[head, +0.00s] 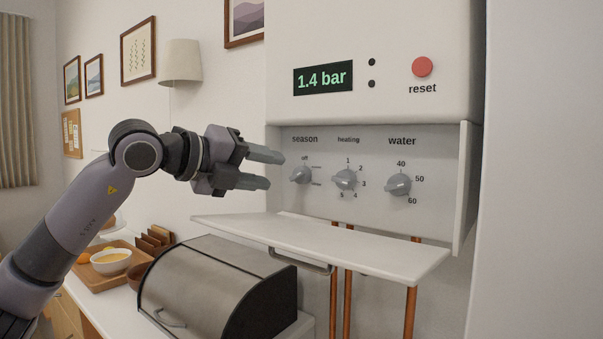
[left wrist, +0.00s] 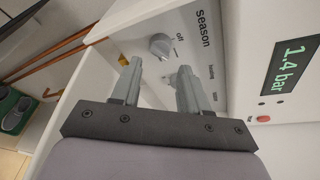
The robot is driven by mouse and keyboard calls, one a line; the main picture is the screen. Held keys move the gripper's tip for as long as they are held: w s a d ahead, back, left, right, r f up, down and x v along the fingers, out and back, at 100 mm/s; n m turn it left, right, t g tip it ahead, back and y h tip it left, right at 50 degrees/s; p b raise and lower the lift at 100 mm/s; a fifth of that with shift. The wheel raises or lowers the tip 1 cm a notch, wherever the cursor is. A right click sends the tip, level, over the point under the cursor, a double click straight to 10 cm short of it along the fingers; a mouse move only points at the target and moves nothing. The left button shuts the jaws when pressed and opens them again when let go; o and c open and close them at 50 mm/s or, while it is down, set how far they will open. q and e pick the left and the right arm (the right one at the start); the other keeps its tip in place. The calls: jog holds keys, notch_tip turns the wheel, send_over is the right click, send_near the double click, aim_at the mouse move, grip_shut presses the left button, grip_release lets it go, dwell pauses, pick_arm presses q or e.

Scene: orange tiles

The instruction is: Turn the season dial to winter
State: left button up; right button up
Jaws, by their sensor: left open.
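The season dial (head: 301,174) is a small grey knob at the left of the boiler's control panel, under the word "season". The label "off" shows above it; two marks to its right have no readable words. My left gripper (head: 275,169) is open and empty, just left of the dial and in front of the panel. In the left wrist view the season dial (left wrist: 160,46) lies ahead, beyond and between the two fingers (left wrist: 158,82), apart from them. My right gripper is not in view.
The heating dial (head: 346,180) and water dial (head: 398,185) sit to the right. An open white flap (head: 330,245) juts out below the dials. A display (head: 323,78) reads 1.4 bar, beside a red reset button (head: 422,67). A metal bread box (head: 215,285) stands below.

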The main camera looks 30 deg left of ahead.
aim_at(294, 175)
pick_arm(q)
jog(key=p+x, duration=0.1)
jog(key=x, duration=0.4)
jog(key=shift+d+r+p, duration=0.1)
jog(key=shift+p, duration=0.2)
jog(key=shift+w+d+f, duration=0.2)
jog(key=shift+w+f, duration=0.05)
jog(key=shift+w, duration=0.35)
jog(key=c, duration=0.7)
